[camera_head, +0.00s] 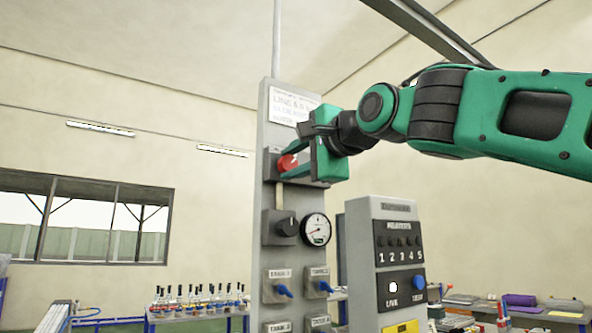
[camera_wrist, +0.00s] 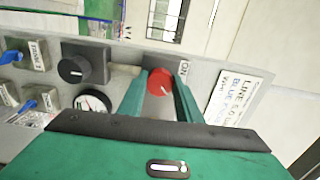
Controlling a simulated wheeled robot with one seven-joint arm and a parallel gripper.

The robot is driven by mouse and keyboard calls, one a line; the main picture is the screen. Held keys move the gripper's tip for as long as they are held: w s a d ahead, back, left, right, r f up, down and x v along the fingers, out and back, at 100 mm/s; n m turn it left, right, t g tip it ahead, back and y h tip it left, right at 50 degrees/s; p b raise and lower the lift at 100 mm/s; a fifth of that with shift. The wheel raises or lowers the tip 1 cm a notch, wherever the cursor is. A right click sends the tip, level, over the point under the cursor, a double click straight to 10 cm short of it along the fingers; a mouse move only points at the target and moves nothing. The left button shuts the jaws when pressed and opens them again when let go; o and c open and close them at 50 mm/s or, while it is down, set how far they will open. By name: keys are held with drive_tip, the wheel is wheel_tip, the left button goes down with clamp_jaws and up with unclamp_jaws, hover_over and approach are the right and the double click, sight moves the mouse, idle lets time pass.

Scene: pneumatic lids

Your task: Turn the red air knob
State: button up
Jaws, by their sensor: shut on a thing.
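The red air knob (camera_head: 288,162) is on a grey box near the top of a tall grey panel (camera_head: 266,120). My gripper (camera_head: 296,158) reaches it from the right, its green fingers around the knob. My gripper is shut on the red knob. The fingers hide part of its rim in the head view.
Below are a black knob (camera_head: 287,227), a round gauge (camera_head: 316,230) and several blue valve handles (camera_head: 283,291). A second grey box (camera_head: 362,260) with numbered switches stands right of the panel. A table with several bottles (camera_head: 197,299) is at the back left.

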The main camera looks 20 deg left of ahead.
drive_tip(key=shift+w+d+f+m, duration=0.15)
drive_tip(key=shift+w+d+m, duration=0.05)
drive_tip(key=shift+w+m, duration=0.15)
drive_tip(key=o, duration=1)
drive_tip(key=shift+o, duration=0.2)
drive_tip(key=shift+s, duration=0.15)
drive_tip(key=shift+s, duration=0.15)
drive_tip(key=v, duration=1)
drive_tip(key=shift+d, duration=0.25)
